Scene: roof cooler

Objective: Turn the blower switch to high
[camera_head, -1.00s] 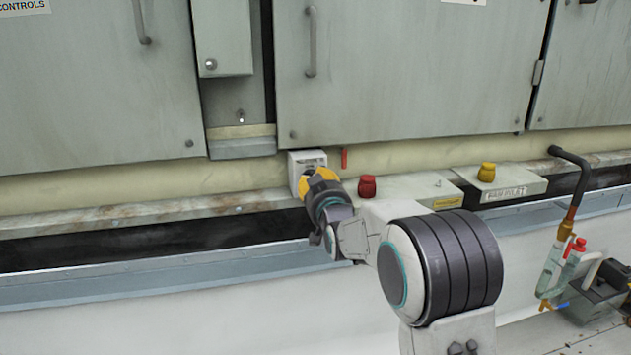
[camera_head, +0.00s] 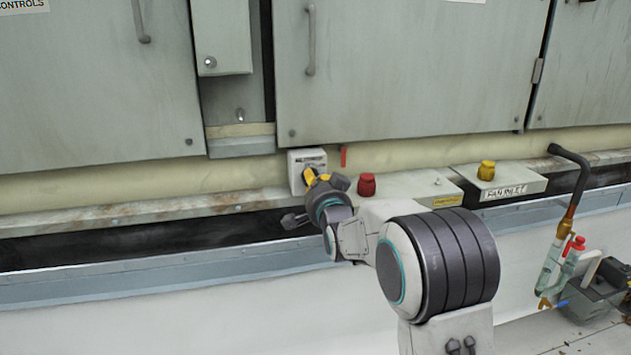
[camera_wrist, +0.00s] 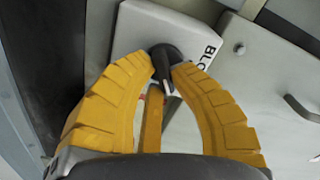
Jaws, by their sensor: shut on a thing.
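The blower switch is a white box (camera_head: 296,161) on the cream wall strip below the cabinet doors. In the wrist view the box (camera_wrist: 190,25) shows part of a label beginning "BLO" and a dark rotary knob (camera_wrist: 166,56). In the head view my gripper (camera_head: 310,176) reaches the front of the box and covers most of the knob. The position marks around the knob are hidden or too small to read.
A red knob (camera_head: 367,185) and a yellow knob (camera_head: 487,171) stand on boxes to the right. A small red lever (camera_head: 344,156) is just right of the switch. A pipe with a torch-like fitting (camera_head: 565,235) is at far right. Cabinet doors (camera_head: 400,70) fill the back.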

